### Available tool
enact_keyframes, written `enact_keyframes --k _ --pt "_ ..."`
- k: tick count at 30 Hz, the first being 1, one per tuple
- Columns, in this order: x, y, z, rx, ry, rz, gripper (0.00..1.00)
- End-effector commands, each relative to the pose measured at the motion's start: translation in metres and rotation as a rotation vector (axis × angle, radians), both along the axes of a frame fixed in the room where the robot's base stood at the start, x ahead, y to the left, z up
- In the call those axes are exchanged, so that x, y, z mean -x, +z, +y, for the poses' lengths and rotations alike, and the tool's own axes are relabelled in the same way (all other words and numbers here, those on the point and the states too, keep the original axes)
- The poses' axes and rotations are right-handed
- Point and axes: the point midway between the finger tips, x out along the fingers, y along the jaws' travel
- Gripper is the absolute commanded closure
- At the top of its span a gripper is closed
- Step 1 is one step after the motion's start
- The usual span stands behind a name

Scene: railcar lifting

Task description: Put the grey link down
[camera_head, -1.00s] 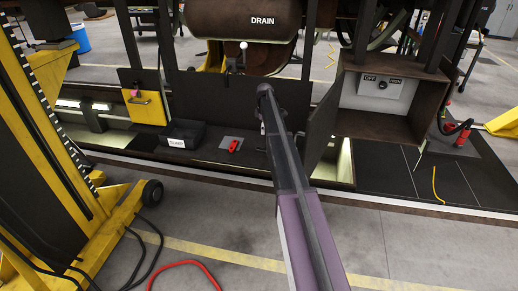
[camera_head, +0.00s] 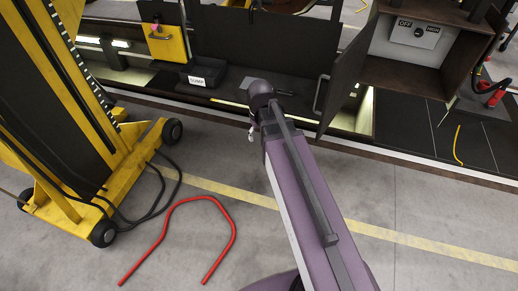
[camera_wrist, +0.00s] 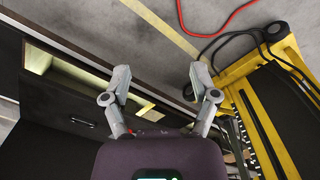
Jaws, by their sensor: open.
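My gripper (camera_wrist: 160,82) is open in the wrist view, its two grey fingers wide apart with nothing between them. In the head view a pale finger part of it (camera_head: 252,135) shows at the arm's end, in front of the dark ledge. I cannot pick out the grey link for certain in either view. A small thin pale piece (camera_head: 284,92) lies on the dark ledge (camera_head: 226,97) just right of my arm's end; I cannot tell what it is.
A yellow lifting jack (camera_head: 62,62) stands at left, with black cables (camera_head: 163,190) beside it. A bent red bar or hose (camera_head: 232,222) lies on the floor. A black labelled box (camera_head: 205,73) and an open cabinet (camera_head: 412,77) are at the back. Floor at lower right is clear.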

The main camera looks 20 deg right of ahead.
Motion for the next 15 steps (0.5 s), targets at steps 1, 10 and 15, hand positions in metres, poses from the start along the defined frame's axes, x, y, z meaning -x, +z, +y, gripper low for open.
enact_keyframes --k 1,10,15 --pt "0.026 0.000 0.007 0.000 -0.033 0.000 0.23" --pt "0.064 0.000 0.021 0.000 -0.143 0.000 0.23" --pt "0.062 0.000 0.022 0.000 -0.145 0.000 0.23"
